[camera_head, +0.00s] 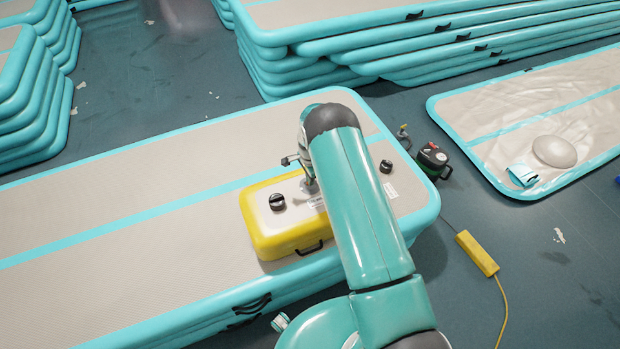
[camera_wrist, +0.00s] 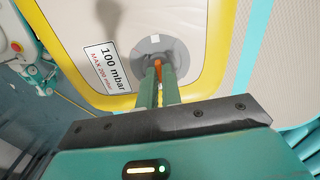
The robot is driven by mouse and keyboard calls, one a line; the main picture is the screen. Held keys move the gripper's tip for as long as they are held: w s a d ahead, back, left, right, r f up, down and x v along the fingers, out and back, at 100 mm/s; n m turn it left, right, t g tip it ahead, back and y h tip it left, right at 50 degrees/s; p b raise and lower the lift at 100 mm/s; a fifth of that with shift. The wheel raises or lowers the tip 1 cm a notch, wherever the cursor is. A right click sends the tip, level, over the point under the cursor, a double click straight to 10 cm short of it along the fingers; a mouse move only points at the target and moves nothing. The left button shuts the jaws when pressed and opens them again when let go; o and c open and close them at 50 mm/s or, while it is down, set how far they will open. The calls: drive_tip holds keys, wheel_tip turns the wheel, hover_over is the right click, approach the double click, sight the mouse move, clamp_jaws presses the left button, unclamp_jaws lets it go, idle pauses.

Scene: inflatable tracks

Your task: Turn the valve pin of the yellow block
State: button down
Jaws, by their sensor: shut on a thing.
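The yellow block (camera_head: 262,232) is a small inflatable with a beige top and yellow sides. It lies on a large beige and teal inflatable track (camera_head: 130,215). My arm covers its right part in the head view. My gripper (camera_wrist: 158,72) is shut on the orange valve pin (camera_wrist: 158,64), inside a round grey valve fitting (camera_wrist: 165,45) on the block's top. The fingers hide most of the pin. A label (camera_wrist: 112,68) reading "100 mbar, MAX 200 mbar" is left of the valve. In the head view the gripper is largely hidden behind my arm.
Stacked tracks (camera_head: 420,40) are at the back. A flat, wrinkled track (camera_head: 560,110) lies at right. A dark pump-like device (camera_head: 432,160) and a yellow box (camera_head: 477,253) with a cord are on the floor.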

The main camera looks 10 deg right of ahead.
drive_tip(key=c, duration=1.6)
unclamp_jaws()
wheel_tip(320, 180, up, 14)
drive_tip(key=shift+f, duration=0.1)
